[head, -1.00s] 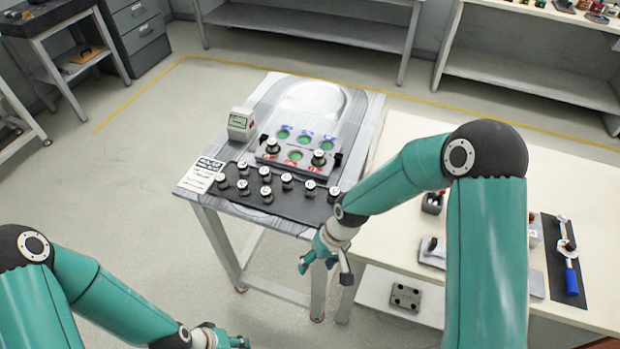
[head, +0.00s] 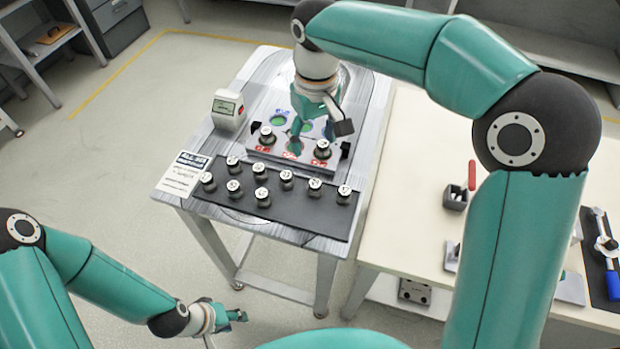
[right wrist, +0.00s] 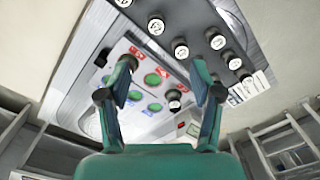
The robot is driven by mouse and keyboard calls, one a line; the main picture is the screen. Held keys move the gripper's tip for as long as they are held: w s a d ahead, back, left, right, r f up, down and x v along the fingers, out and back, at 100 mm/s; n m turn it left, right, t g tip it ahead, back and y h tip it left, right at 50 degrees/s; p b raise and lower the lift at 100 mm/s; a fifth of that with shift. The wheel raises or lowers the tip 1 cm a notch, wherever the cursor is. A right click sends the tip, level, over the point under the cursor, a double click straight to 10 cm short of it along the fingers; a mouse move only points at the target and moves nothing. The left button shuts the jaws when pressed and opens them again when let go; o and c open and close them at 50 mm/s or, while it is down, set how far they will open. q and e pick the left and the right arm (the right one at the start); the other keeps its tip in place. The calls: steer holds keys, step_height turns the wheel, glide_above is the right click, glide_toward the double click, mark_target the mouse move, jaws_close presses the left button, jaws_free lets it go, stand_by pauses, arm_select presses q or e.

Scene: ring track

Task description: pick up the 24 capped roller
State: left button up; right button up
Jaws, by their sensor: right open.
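Several dark rollers with white numbered caps, such as the one at the mat's middle (head: 286,178), stand upright on a black mat (head: 325,215). Two more stand at the left (head: 267,136) and right (head: 322,152) of the red-marked row on a grey plate (head: 258,152). The cap numbers are too small to read, so I cannot tell which is 24. My right gripper (head: 320,132) is open and empty above the plate, partly hiding it; its spread fingers (right wrist: 164,76) show in the right wrist view. My left gripper (head: 236,315) is low at the left, away from the table.
A small grey device with a display (head: 228,110) and a printed card (head: 184,175) are at the table's left. A cream bench (head: 420,190) stands to the right, with a red-handled fixture (head: 456,198) and a blue-handled tool (head: 611,280).

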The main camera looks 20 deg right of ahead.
glide_toward(316, 183)
step_height(316, 183, down, 5)
steer(key=shift+w+a+f, duration=0.1)
steer(key=shift+w+a, duration=0.05)
steer(key=shift+f+p, duration=0.65)
steer(key=shift+f, duration=2)
steer(key=c, duration=1.1)
jaws_close()
steer(key=shift+r, duration=0.2)
